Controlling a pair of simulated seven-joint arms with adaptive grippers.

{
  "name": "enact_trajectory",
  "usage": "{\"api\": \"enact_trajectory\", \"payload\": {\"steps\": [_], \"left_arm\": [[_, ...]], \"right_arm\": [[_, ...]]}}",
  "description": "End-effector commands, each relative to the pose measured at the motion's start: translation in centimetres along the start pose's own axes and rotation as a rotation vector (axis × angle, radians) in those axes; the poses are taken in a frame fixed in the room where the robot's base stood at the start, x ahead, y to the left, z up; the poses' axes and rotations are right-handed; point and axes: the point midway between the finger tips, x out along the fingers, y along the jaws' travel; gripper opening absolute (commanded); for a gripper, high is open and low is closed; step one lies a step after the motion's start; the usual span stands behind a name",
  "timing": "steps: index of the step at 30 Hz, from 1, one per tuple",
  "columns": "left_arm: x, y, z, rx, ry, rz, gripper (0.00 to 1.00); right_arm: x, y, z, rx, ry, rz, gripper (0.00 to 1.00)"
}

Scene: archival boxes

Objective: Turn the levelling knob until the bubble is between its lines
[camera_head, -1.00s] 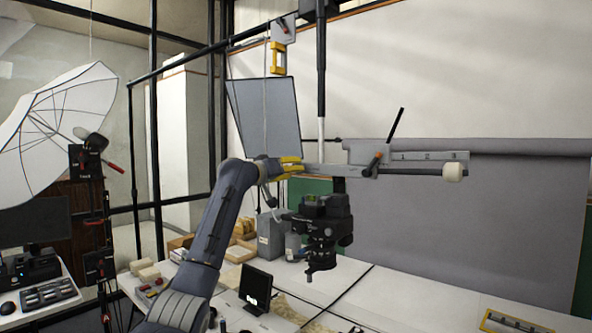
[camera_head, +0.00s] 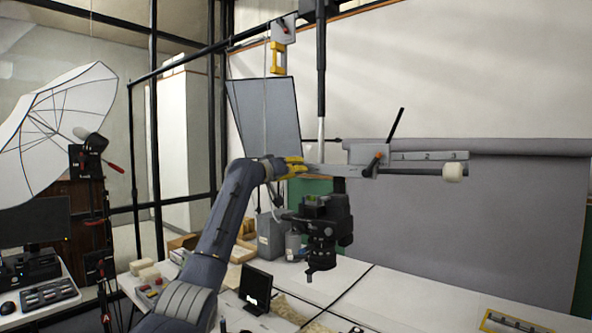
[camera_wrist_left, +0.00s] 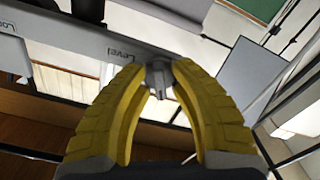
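My left gripper (camera_head: 300,165) has yellow fingers and is at the left end of a grey horizontal arm (camera_head: 330,168). In the left wrist view, the fingertips of this gripper (camera_wrist_left: 160,68) are on either side of a small grey knob (camera_wrist_left: 158,80), beside the word "Level" on a grey bar (camera_wrist_left: 95,48). The gaps are too small to tell whether the fingers press on it. A black camera (camera_head: 325,215) hangs below the arm, with a small green patch on top. I cannot make out a bubble or its lines. My right gripper is not in view.
A black post (camera_head: 320,75) holds the arm from above. A white counter (camera_head: 400,295) lies below, with a small dark screen (camera_head: 256,287) and boxes behind. A white umbrella (camera_head: 60,130) and stands are at left. A grey backdrop (camera_head: 480,215) fills the right.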

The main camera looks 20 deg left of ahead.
Motion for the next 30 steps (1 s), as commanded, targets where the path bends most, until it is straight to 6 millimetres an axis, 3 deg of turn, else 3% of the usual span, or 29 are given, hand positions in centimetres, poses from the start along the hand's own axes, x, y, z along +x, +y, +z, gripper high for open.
{"api": "enact_trajectory", "payload": {"steps": [3, 14, 30], "left_arm": [[0.00, 0.01, -0.03, 0.000, 0.001, 0.000, 0.00], [0.00, 0.05, -0.06, 0.009, 0.001, 0.000, 0.00], [0.04, 0.20, 0.00, 0.364, 0.001, 0.001, 0.00]], "right_arm": [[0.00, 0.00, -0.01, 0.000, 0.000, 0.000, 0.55], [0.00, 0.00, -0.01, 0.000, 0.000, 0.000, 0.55], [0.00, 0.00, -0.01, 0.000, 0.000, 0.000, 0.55]]}}
